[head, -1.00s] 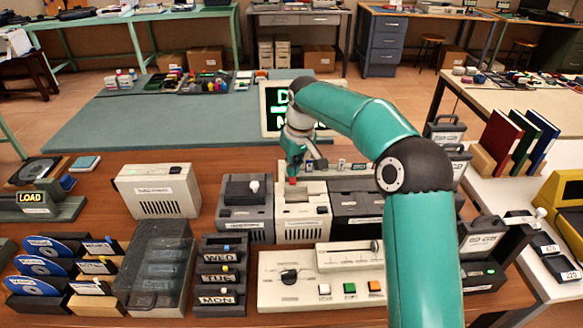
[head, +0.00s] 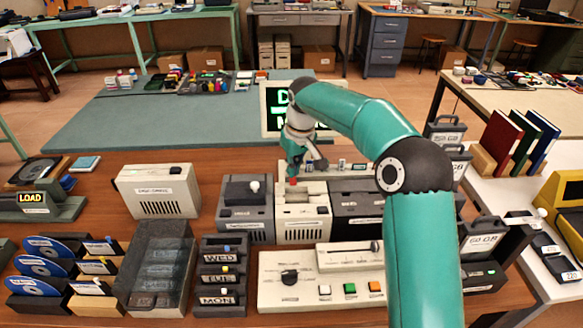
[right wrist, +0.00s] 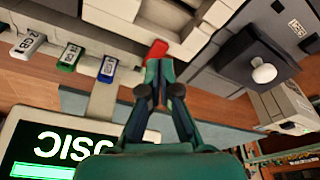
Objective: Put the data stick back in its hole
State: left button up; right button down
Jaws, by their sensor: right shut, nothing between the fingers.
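My right gripper (head: 292,178) points down over the cream vented box (head: 303,231) in the middle of the bench. In the right wrist view its fingers (right wrist: 160,68) are closed together, with nothing held between them. A small red piece, perhaps a data stick (right wrist: 158,49), is right at the fingertips; I cannot tell whether they touch it. Its lower part is hidden. White (right wrist: 28,45), green (right wrist: 69,58) and blue (right wrist: 108,68) data sticks are in a row on a pale rack. The rack shows behind the box in the head view (head: 350,174), partly hidden by my arm. My left gripper is not in view.
A dark grey box with a white knob (head: 246,222) stands left of the cream box, a black unit (head: 357,226) right of it. A control panel (head: 310,262) with coloured buttons lies in front. A green-text screen (head: 276,108) stands behind.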

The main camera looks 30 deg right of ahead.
aim_at(292, 180)
jog(key=shift+w+f, duration=0.1)
jog(key=shift+f, duration=0.05)
jog(key=shift+w+f, duration=0.15)
jog(key=shift+f, duration=0.2)
jog(key=shift+w+f, duration=0.1)
jog(key=shift+f, duration=0.05)
jog(key=shift+p, duration=0.35)
dwell(0.4)
jog(key=shift+f+b, duration=0.4)
jog(key=shift+f, duration=0.2)
dwell(0.8)
notch_tip(292, 180, up, 7)
jog(key=p, duration=0.6)
jog(key=shift+r+p, duration=0.1)
jog(key=shift+p, duration=0.3)
